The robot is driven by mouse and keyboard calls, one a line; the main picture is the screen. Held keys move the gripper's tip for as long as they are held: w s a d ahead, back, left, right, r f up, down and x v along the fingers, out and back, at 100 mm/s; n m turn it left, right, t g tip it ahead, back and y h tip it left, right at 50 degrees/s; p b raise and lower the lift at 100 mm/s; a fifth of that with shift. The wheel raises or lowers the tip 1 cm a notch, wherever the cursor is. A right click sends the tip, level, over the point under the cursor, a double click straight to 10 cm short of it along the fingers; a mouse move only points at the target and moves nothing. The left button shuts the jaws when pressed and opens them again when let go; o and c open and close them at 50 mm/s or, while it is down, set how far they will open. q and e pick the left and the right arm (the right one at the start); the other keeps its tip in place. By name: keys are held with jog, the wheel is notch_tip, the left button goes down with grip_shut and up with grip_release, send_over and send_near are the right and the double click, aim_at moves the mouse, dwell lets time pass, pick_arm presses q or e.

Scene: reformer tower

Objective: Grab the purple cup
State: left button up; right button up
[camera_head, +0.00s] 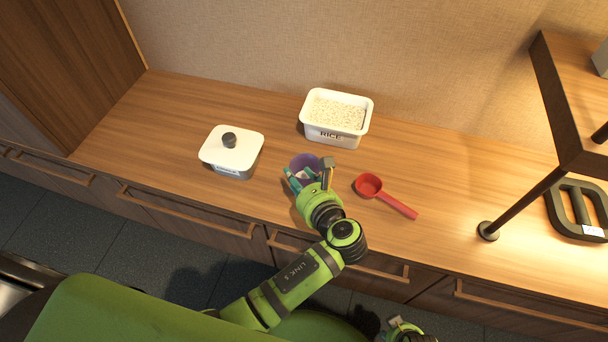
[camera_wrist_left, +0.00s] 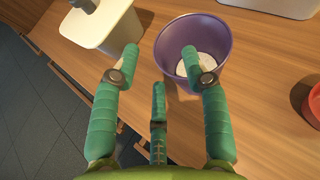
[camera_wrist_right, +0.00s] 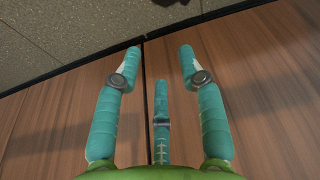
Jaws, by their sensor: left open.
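The purple cup (camera_head: 303,161) stands on the wooden counter (camera_head: 430,170), partly hidden in the head view by my left gripper (camera_head: 311,177). In the left wrist view the cup (camera_wrist_left: 222,50) shows its open rim and a white patch inside. My left gripper (camera_wrist_left: 161,55) is open with its fingers spread; in that view its right finger overlaps the cup and its left finger lies left of it. I cannot tell whether a finger touches the cup. My right gripper (camera_wrist_right: 160,58) is open and empty, facing wooden panels, away from the cup.
A white-lidded box (camera_head: 243,152) stands left of the cup, and a white rice bin (camera_head: 345,135) stands behind it. A red scoop (camera_head: 369,185) lies to the right. A shelf post (camera_head: 520,205) and a dark weight (camera_head: 575,225) are further right. The counter's left end is clear.

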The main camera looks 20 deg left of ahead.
aim_at(297, 165)
pick_arm(q)
jog(key=x, duration=0.3)
jog(key=shift+a+f, duration=0.1)
jog(key=shift+f, duration=0.15)
grip_shut()
pick_arm(e)
jog(key=shift+s+r, duration=0.25)
jog(key=shift+r, duration=0.05)
pick_arm(q)
jog(key=shift+r, duration=0.25)
pick_arm(e)
jog(key=shift+r, duration=0.1)
